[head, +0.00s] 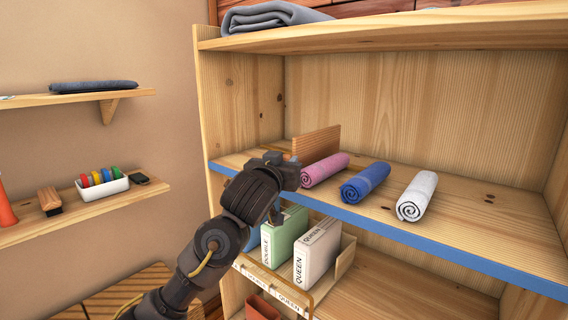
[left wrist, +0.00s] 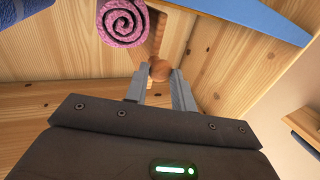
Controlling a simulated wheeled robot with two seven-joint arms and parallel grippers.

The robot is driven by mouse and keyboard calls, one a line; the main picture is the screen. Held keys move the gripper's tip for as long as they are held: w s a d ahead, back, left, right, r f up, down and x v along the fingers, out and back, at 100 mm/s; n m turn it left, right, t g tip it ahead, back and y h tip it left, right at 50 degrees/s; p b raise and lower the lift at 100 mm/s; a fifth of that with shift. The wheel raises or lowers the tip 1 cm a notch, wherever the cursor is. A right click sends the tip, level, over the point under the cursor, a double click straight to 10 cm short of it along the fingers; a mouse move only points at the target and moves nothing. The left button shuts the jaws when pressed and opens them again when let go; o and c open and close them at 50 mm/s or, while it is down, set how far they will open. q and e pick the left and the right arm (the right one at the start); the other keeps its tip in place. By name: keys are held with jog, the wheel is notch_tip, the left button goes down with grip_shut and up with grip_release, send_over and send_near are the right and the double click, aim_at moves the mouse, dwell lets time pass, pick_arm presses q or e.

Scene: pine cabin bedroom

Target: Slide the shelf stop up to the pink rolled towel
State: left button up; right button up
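The shelf stop (head: 317,144) is an upright wooden board on the blue-edged middle shelf (head: 470,215). The pink rolled towel (head: 324,170) lies just right of it, and any gap between them is too small to tell. In the left wrist view the pink towel's spiral end (left wrist: 124,22) shows beside the stop (left wrist: 157,38). My left gripper (head: 295,164) is at the stop's front end. Its fingers (left wrist: 160,78) are closed on the stop's round wooden knob (left wrist: 159,70), one on each side. In the head view the gripper hides the knob. My right gripper is out of view.
A blue rolled towel (head: 365,182) and a white one (head: 417,196) lie further right on the shelf. Below stand a green box (head: 287,236) and a white box (head: 317,250) in a wooden tray. Wall shelves are at left. The shelf's right part is clear.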

pick_arm(q)
jog(key=o, duration=0.4)
jog(key=b+v, duration=0.3)
jog(key=v, duration=0.8)
jog(key=shift+b, duration=0.4)
jog(key=shift+w, duration=0.1)
